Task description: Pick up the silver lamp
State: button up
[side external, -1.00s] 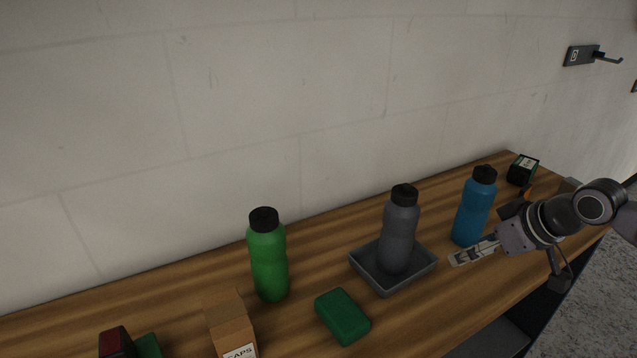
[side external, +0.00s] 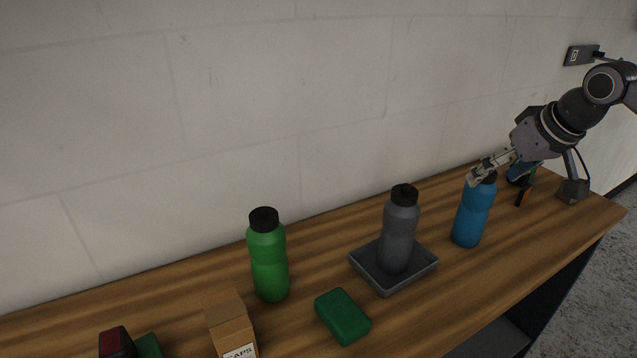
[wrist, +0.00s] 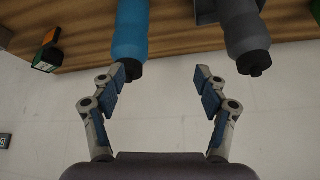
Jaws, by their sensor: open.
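A grey blocky thing (side external: 573,191) stands at the table's right end, partly behind my arm's parts. It may be the silver lamp, but I cannot tell. A small grey shape (wrist: 5,36) at the wrist view's left edge may be the same thing.
The blue bottle (side external: 472,218) is close below my gripper. A grey bottle (side external: 398,238) stands in a grey tray (side external: 385,289). A green bottle (side external: 268,265), green block (side external: 342,316) and cardboard box (side external: 229,320) are further left.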

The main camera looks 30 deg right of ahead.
jog(key=w+d+r+m+g+h, duration=0.1)
jog(key=w+d+m+g, duration=0.3)
jog(key=d, duration=0.7)
jog(key=w+d+r+m+h, duration=0.1)
jog(key=w+d+m+h, duration=0.3)
jog(key=d, duration=0.8)
jog(key=s+d+f+m+g+y, duration=0.1)
jog(key=s+d+f+m, duration=0.15)
jog(key=d, duration=0.35)
jog(key=s+d+f+m+g, duration=0.1)
jog(key=d+m, duration=0.2)
jog(key=d, duration=0.3)
jog(key=s+d+f+m+g+y, duration=0.1)
jog(key=d+m, duration=0.2)
jog(key=d, duration=0.4)
jog(key=shift+a+x, duration=0.15)
jog(key=shift+x, duration=2.55)
jog(key=shift+a+x, duration=0.2)
jog(key=shift+x, duration=2.5)
jog(key=shift+a+x, duration=0.15)
jog(key=shift+x, duration=2.5)
jog(key=shift+s+f, duration=0.1)
jog(key=shift+f, duration=0.05)
jog(key=c, duration=1.3)
